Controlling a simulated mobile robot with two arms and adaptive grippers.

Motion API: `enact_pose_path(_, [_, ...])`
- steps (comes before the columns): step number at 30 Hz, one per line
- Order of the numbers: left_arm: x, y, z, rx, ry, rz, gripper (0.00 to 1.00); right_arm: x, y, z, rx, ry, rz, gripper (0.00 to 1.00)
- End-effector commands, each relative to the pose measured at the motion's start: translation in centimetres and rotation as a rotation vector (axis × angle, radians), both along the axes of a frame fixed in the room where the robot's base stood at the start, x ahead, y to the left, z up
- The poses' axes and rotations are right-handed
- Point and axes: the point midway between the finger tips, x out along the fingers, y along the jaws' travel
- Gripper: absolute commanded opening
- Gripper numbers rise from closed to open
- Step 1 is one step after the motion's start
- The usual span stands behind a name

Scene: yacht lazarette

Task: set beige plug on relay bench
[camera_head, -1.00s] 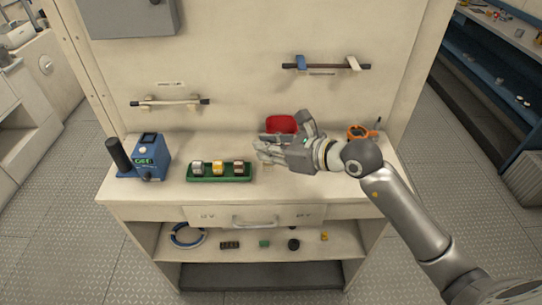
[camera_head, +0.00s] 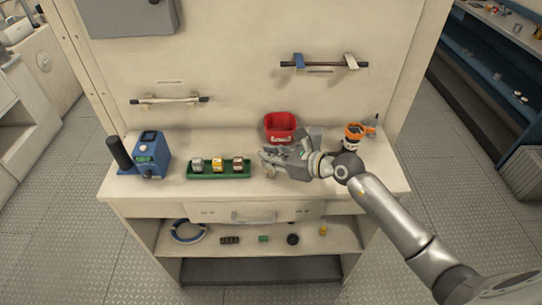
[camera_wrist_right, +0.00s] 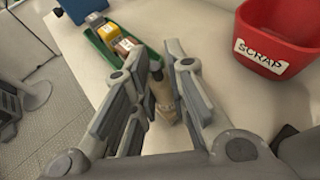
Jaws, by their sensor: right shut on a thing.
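The beige plug (camera_wrist_right: 166,100) shows between the fingers of my right gripper in the right wrist view, and the gripper is shut on it. In the head view my right gripper (camera_head: 266,163) is low over the relay bench (camera_head: 160,191), right of the green tray and in front of the red bin. The plug is mostly hidden by the fingers in the head view. I cannot tell whether its lower end touches the bench top. My left gripper is not in view.
A green tray (camera_head: 205,176) with several relays stands left of the gripper. A red scrap bin (camera_head: 280,125) is behind it; the wrist view shows its label. A blue device (camera_head: 150,155) stands at the left. An orange item (camera_head: 354,130) is at the back right. The front strip is clear.

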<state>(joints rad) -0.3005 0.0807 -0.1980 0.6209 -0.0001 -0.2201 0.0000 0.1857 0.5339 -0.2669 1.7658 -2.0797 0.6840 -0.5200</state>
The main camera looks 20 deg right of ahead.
Motion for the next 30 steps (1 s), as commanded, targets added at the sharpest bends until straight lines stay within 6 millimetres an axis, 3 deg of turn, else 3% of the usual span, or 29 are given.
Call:
enact_pose_path(3, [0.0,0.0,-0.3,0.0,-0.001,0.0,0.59,0.0,0.0,-0.4,0.0,0.0,0.0,0.0])
enact_pose_path(4, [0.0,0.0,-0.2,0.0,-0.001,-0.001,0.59,0.0,0.0,-0.3,0.0,0.0,0.0,0.17])
enact_pose_path(9, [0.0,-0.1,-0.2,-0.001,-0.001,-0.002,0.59,0.0,0.0,-0.2,0.0,0.0,0.0,0.36])
enact_pose_path(20, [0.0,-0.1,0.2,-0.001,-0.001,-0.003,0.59,0.0,0.0,0.3,0.001,-0.001,0.0,0.36])
enact_pose_path(30, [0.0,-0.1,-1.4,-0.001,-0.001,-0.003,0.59,-4.6,-3.5,2.0,-0.006,0.0,0.002,0.36])
